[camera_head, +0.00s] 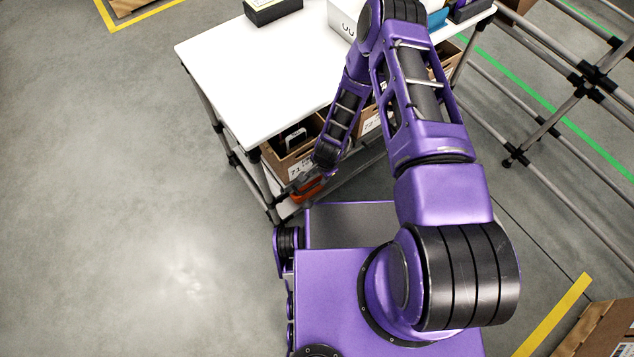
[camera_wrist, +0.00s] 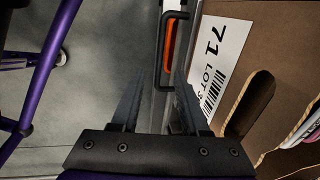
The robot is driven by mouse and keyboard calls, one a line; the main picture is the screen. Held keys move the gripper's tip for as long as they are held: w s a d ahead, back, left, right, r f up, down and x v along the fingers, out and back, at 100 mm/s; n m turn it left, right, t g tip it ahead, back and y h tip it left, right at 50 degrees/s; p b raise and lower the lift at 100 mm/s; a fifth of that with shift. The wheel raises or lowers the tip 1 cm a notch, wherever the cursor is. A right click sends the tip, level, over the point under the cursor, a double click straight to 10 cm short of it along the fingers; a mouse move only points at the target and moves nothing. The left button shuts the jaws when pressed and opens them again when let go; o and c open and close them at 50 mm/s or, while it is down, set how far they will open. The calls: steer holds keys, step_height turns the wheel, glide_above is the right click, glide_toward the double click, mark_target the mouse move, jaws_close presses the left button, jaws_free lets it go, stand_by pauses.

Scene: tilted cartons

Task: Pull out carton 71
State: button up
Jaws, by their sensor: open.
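Carton 71 (camera_head: 277,162) is a brown open-topped box under the near left part of the white table. Its white label reading 71 (camera_head: 301,168) faces my base. In the wrist view the carton's brown front (camera_wrist: 268,42) fills the right side, with the label (camera_wrist: 217,62) and a rounded hand slot (camera_wrist: 255,100). My gripper (camera_wrist: 157,80) is open, with nothing seen between its two dark fingers. The fingers are left of the slot, the right one close to the label's edge; contact cannot be told. In the head view the gripper is partly hidden beside the carton's front.
An orange item with a black handle (camera_wrist: 170,45) lies below the carton. The white table (camera_head: 265,75) stands above, on grey legs. Another labelled carton (camera_head: 371,123) stands to the right, partly behind my arm. Open grey floor (camera_head: 110,200) lies to the left.

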mark_target(316, 184)
steer(key=f, duration=0.2)
steer(key=w+f+b, duration=0.1)
steer(key=f, duration=0.4)
steer(key=shift+w+a+f, duration=0.15)
steer(key=shift+a, duration=0.25)
jaws_close()
stand_by(0.9)
